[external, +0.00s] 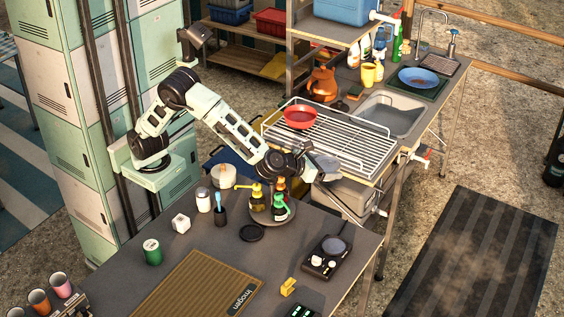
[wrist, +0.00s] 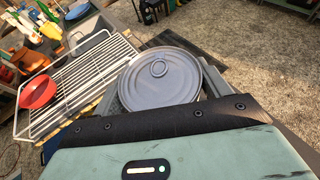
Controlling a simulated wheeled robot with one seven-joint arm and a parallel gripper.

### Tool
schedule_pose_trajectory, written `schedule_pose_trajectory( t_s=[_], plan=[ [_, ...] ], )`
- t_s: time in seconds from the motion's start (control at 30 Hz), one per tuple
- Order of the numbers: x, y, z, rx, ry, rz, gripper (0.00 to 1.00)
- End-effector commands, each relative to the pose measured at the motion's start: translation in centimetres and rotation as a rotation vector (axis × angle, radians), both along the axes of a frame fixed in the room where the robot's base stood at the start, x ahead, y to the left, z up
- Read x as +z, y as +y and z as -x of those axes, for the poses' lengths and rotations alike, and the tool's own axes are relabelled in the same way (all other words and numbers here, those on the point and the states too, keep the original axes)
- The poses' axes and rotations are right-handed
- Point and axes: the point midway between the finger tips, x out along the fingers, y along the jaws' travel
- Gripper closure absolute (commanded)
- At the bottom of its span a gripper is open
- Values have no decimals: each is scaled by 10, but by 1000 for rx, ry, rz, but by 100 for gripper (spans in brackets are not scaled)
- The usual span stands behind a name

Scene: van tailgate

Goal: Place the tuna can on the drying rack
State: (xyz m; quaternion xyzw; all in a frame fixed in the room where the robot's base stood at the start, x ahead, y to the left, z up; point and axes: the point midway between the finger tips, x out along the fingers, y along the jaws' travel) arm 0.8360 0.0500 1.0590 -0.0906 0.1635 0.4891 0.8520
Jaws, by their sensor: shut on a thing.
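My gripper (external: 312,163) is shut on the tuna can (wrist: 160,78), a round grey can with a ring pull on its lid. The lid faces the wrist camera. In the external view I cannot clearly tell the can from the grey gripper parts. The drying rack (external: 352,150) is a silver wire rack on the far counter. It also shows in the wrist view (wrist: 84,84), left of the can. My gripper is near the rack's front left edge, and the can appears beside the rack's bars, not resting on them.
A red bowl (external: 300,117) sits on the rack's back left part; the rest of the rack is bare. A sink (external: 392,114) lies behind the rack. A tray of pump bottles (external: 287,211) stands on the near table below my gripper. An orange jug (external: 322,84) stands behind the rack.

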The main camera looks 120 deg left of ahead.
Motion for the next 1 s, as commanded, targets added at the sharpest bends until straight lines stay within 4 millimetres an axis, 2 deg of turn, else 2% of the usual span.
schedule_pose_trajectory(
  t_s=[0.03, 0.27, 0.47, 0.6, 0.7, 0.8, 1.0],
  plan=[
    [1, 31, 2, 50, 0, -3, 51],
    [2, 149, 22, 244, -1, -2, 51],
    [0, 247, 59, 406, -1, 1, 51],
    [-2, 310, 93, 511, -1, 5, 51],
    [-4, 346, 116, 573, -2, 9, 51],
    [-5, 372, 135, 619, -3, 12, 51],
    [-7, 404, 162, 678, -3, 17, 51]
  ],
)
